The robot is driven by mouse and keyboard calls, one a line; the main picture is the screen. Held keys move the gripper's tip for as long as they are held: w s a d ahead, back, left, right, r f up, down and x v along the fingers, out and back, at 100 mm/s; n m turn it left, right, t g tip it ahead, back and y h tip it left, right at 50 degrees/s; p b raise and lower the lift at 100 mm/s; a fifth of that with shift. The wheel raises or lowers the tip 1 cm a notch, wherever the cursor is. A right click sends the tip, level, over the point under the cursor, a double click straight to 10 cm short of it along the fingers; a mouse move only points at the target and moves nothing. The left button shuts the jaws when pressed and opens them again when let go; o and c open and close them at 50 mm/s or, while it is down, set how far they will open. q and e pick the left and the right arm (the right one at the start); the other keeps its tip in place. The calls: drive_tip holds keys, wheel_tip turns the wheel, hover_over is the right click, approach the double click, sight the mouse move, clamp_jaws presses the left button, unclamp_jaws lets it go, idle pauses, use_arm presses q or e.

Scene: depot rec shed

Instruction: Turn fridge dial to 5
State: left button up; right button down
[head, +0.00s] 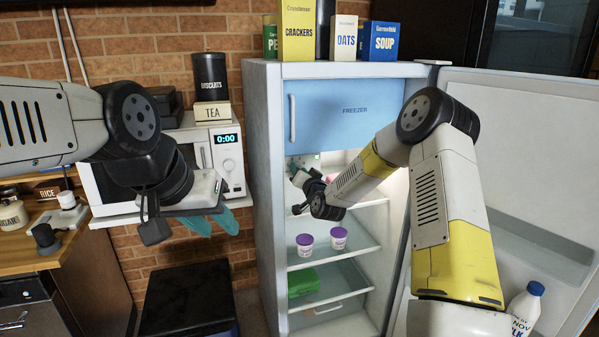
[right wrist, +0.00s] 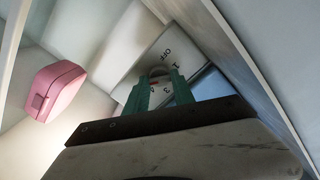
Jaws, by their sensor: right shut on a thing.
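The fridge (head: 262,150) stands with its door open to the right, a blue freezer flap (head: 345,112) at its top. My right gripper (head: 296,172) reaches inside below the freezer flap, at the upper left of the compartment. In the right wrist view, the fridge dial (right wrist: 160,71) sits on a pale housing marked OFF, 1, 3 and 5. The right gripper's teal fingers (right wrist: 158,92) are shut on the dial's knob, one on each side. They hide part of the scale, so the exact setting is unclear. My left gripper (head: 212,222) is open and empty, in front of the microwave shelf.
Purple-lidded tubs (head: 305,245) stand on a glass shelf, above a green item (head: 303,283). A pink case (right wrist: 55,90) sits near the dial. The fridge door (head: 540,170) holds a milk bottle (head: 525,305). A microwave (head: 224,160) stands left of the fridge.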

idle(0.3)
drive_tip(key=c, duration=1.1)
unclamp_jaws()
drive_tip(key=shift+o, duration=0.2)
drive_tip(key=v, duration=0.8)
